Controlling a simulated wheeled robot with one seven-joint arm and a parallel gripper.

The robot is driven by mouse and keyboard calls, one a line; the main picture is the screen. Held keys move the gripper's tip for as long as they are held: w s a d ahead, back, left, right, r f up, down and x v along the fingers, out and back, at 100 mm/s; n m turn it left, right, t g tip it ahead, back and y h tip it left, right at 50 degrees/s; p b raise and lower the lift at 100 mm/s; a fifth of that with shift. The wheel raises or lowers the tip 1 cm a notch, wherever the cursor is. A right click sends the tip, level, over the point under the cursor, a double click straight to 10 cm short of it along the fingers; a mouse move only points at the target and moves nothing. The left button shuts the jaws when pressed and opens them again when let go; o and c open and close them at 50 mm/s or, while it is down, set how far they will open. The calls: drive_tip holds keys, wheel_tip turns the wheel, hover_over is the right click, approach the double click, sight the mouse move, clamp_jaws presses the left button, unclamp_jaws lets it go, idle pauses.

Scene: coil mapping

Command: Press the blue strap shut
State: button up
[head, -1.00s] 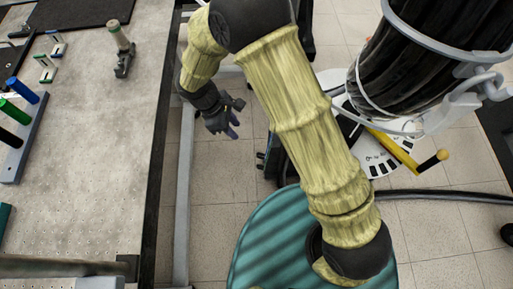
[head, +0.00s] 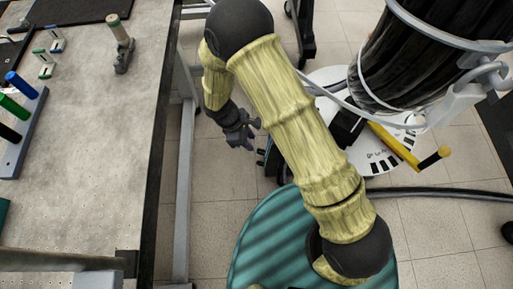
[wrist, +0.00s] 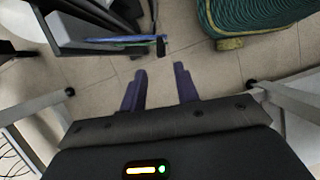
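My gripper (head: 240,132) hangs over the floor to the right of the table edge in the head view. In the wrist view its two bluish-purple fingers (wrist: 160,78) are apart with only floor tiles between them, so it is open and empty. I cannot clearly identify the blue strap. A small blue-tipped piece (head: 55,40) stands at the far left of the table, well away from my gripper. A thin blue strip (wrist: 115,40) shows on a dark frame beyond the fingers in the wrist view.
The grey table (head: 95,150) fills the left, with a rack of coloured handles (head: 22,125), a green-tipped piece (head: 45,66) and an upright grey-beige fixture (head: 121,45). A black coil (head: 405,60) hangs at upper right above a white dial with a yellow lever (head: 405,147).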

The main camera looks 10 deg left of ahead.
drive_tip(key=x, duration=0.6)
drive_tip(key=shift+d+f+b, duration=0.2)
drive_tip(key=shift+f+b, duration=0.1)
drive_tip(key=shift+c, duration=0.2)
clamp_jaws()
